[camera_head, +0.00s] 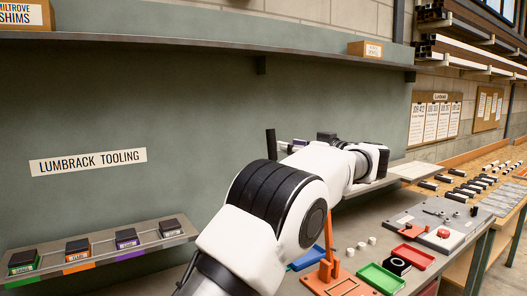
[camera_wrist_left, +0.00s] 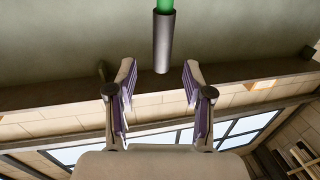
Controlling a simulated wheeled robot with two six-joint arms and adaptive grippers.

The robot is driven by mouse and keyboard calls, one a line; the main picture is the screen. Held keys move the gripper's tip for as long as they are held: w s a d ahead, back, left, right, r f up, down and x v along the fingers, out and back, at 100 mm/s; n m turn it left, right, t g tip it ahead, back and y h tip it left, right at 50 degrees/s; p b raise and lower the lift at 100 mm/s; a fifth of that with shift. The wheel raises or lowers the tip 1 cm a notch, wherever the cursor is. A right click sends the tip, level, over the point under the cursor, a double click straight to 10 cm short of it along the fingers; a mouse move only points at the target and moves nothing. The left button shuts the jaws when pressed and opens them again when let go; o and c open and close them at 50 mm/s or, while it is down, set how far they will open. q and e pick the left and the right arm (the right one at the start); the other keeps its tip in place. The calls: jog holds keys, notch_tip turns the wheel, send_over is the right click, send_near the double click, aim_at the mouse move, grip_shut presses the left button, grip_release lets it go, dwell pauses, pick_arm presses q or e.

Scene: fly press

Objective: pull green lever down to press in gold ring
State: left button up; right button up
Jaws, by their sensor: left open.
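In the left wrist view, my left gripper (camera_wrist_left: 159,66) is open, with its two purple-padded fingers spread apart. A dark grey cylinder with a green part (camera_wrist_left: 164,5) above it, seemingly the green lever, hangs in from the top edge. The cylinder's lower end shows in line with the gap between the fingertips; the fingers are not closed on it. In the head view, my white left arm covers the middle, and the lever cannot be made out there. I cannot make out the gold ring in either view. My right gripper is not in view.
A grey bench on the right holds an orange stand (camera_head: 325,271), a green tray (camera_head: 380,278), a red tray (camera_head: 413,257) and small white cylinders (camera_head: 361,245). A long shelf (camera_head: 200,40) crosses above. A rack with coloured-label blocks (camera_head: 78,248) stands lower left.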

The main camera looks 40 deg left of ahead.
aim_at(275, 142)
pick_arm(q)
jog(key=shift+a+r, duration=0.3)
jog(key=shift+a, duration=0.1)
jog(key=a, duration=0.2)
jog(key=w+a+p, duration=0.1)
jog(key=a, duration=0.1)
jog(key=a+p, duration=0.1)
jog(key=a, duration=0.1)
jog(key=shift+w+a+f, duration=0.15)
jog(key=shift+a+f, duration=0.1)
jog(key=shift+a, duration=0.15)
jog(key=shift+d+r, duration=0.1)
jog(key=shift+d, duration=0.25)
jog(key=c, duration=0.3)
grip_shut()
